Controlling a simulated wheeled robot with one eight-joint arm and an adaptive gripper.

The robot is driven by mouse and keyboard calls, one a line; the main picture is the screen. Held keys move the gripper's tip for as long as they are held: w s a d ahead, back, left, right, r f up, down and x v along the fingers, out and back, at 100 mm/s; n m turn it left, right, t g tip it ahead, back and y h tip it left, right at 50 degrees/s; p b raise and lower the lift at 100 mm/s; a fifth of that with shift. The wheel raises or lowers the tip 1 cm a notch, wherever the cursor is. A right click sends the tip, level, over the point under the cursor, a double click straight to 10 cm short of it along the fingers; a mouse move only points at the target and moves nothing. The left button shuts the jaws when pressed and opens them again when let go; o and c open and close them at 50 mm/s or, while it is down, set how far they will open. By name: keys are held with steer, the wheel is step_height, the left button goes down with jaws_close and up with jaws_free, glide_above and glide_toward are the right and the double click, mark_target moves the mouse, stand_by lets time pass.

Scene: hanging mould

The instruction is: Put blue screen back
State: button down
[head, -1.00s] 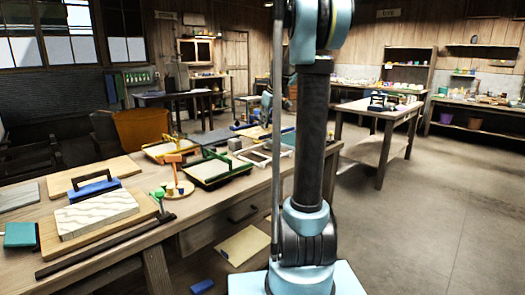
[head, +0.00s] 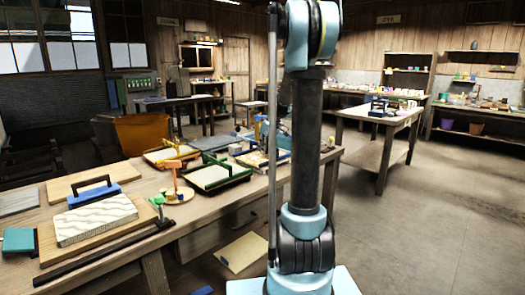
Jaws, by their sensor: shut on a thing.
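The blue screen (head: 282,154) shows as a blue-edged frame on the far right part of the long workbench (head: 205,213), partly hidden behind my arm. My gripper (head: 262,133) is small and partly hidden there, just above the frame. It appears shut on the blue screen. Whether the screen touches the bench cannot be made out. A green-framed screen (head: 216,177) and a yellow-framed screen (head: 170,154) lie to its left on the bench.
A pale block (head: 96,218) lies on a board at the bench's near left, beside a blue-handled tool (head: 94,194). An orange tool (head: 173,178) stands mid-bench. A second table (head: 378,122) stands at the right, with open floor (head: 440,220) before it.

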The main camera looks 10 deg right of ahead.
steer(key=c, duration=1.7)
jaws_free()
steer(key=shift+f, duration=0.1)
